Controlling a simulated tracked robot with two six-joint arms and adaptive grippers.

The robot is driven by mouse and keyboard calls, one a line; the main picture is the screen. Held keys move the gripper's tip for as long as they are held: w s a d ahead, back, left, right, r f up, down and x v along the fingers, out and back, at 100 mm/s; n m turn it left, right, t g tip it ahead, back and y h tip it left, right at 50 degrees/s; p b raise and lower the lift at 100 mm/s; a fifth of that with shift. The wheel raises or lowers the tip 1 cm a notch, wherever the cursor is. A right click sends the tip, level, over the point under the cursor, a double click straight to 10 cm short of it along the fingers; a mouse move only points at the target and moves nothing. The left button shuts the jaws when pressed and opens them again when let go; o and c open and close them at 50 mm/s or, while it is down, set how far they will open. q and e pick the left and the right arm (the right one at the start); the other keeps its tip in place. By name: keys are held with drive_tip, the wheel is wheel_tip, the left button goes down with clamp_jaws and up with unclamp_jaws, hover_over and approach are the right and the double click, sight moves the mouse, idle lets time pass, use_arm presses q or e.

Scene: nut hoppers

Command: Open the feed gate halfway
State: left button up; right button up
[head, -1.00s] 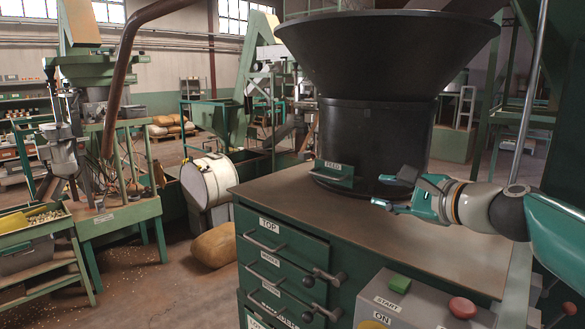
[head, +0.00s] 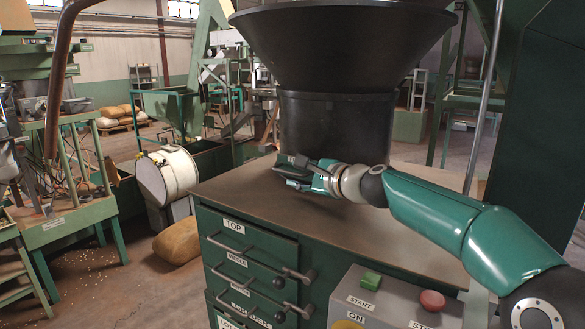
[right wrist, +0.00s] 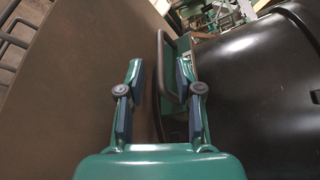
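My right gripper (head: 292,171) is at the base of the black hopper (head: 335,130), above the cabinet top, where it covers the feed gate in the head view. In the right wrist view my right gripper (right wrist: 159,85) has its two fingers apart. A dark loop handle (right wrist: 161,75) of the feed gate shows between the fingertips, closer to the right finger. I cannot tell whether a finger touches it. The hopper's black wall (right wrist: 260,90) fills the right side of that view. My left gripper is not in view.
The brown cabinet top (head: 400,215) is clear in front of my right arm. A grey control box (head: 385,300) with a green button (head: 370,280) and a red button (head: 432,300) stands at the front. Drawers with bar handles (head: 245,244) face forward at left.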

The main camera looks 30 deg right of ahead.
sight(292, 174)
drive_tip(key=shift+p+x, duration=0.45)
drive_tip(key=shift+x, duration=1.9)
clamp_jaws()
